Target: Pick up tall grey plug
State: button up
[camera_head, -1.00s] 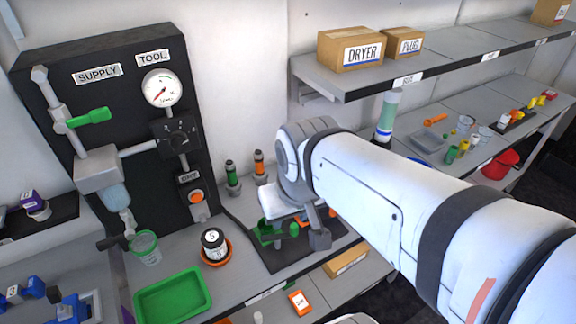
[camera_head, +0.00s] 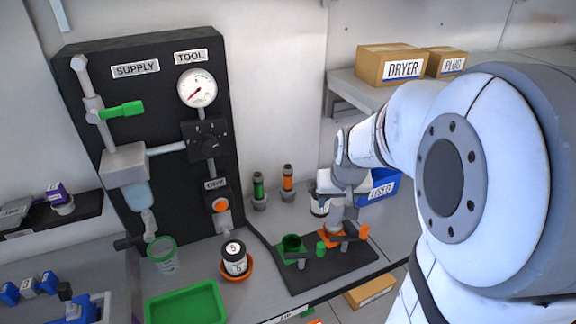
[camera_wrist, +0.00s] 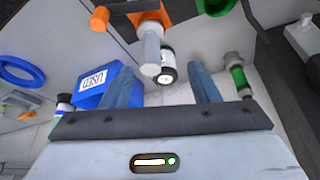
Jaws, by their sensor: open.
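A grey plug (camera_head: 337,219) stands in the orange holder (camera_head: 330,236) on the black base plate (camera_head: 310,274). In the wrist view the grey plug (camera_wrist: 150,50) appears as a pale grey cylinder with a wider end, at the orange holder (camera_wrist: 150,18). My gripper (camera_wrist: 161,70) is open, its two fingers apart on either side of the plug's end in that view. In the head view my gripper (camera_head: 344,192) is just above the orange holder, and partly covers the plug. I cannot tell whether a finger touches it.
A green holder (camera_head: 292,245) stands left of the orange one. A blue USED bin (camera_head: 382,187) and a white jar (camera_head: 319,204) are close behind my gripper. Green (camera_head: 259,190) and orange (camera_head: 288,182) banded cylinders stand at the wall. A black panel (camera_head: 90,165) rises at left.

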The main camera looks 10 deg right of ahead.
aim_at(336, 209)
jog(key=w+d+f, duration=0.2)
jog(key=f, duration=0.1)
jog(key=shift+w+f, duration=0.1)
jog(key=shift+w, duration=0.2)
jog(key=shift+p+x, duration=0.4)
jog(key=shift+x, duration=3.1)
jog(key=shift+w+d, duration=0.1)
jog(key=shift+w, duration=0.1)
jog(key=shift+c, duration=0.4)
jog(key=c, duration=1)
